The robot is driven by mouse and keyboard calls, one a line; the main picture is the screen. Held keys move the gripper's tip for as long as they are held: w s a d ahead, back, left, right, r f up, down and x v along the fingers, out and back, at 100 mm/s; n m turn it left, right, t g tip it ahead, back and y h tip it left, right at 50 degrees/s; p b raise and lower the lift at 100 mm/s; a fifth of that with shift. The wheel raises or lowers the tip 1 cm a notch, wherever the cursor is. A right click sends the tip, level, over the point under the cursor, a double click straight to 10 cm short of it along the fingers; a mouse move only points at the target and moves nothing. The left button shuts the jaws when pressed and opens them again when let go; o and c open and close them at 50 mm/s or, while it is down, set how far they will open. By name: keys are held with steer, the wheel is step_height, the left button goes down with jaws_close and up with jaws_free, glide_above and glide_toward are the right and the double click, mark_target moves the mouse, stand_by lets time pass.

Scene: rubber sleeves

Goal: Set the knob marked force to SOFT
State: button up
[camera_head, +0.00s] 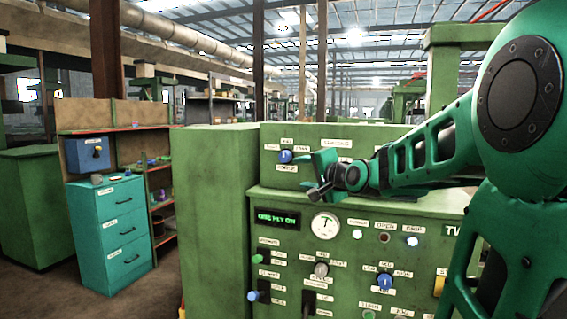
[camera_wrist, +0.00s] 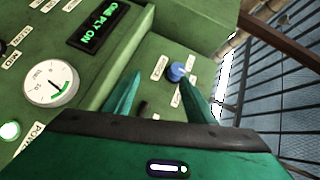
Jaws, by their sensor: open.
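A blue knob (camera_head: 285,156) sits on the upper, set-back face of the green machine, with small white labels around it. The label below it seems to read FORCE, but the lettering is too small to be sure, and I cannot read its setting. My gripper (camera_head: 318,174) is just right of this knob in the head view, open and empty. In the wrist view the same blue knob (camera_wrist: 177,72) shows near the tip of the right finger, with my gripper (camera_wrist: 160,80) spread around the view of it. I cannot tell whether they touch.
The lower panel carries a green-lit display (camera_head: 276,218), a round gauge (camera_head: 325,225), a grey knob (camera_head: 321,269) and another blue knob (camera_head: 385,281). A ledge divides the two faces. A teal drawer cabinet (camera_head: 110,240) stands apart at the left.

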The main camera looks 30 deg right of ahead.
mark_target(286, 158)
steer(key=shift+m+t, duration=0.4)
steer(key=shift+t, duration=0.2)
steer(key=w, duration=0.4)
steer(key=w+d+r, duration=0.1)
steer(key=w, duration=0.2)
steer(key=w+r, duration=0.1)
steer(key=w, duration=0.3)
steer(key=shift+w+d+r, duration=0.2)
steer(key=shift+w+d, duration=0.05)
steer(key=shift+w, duration=0.05)
steer(key=c, duration=1)
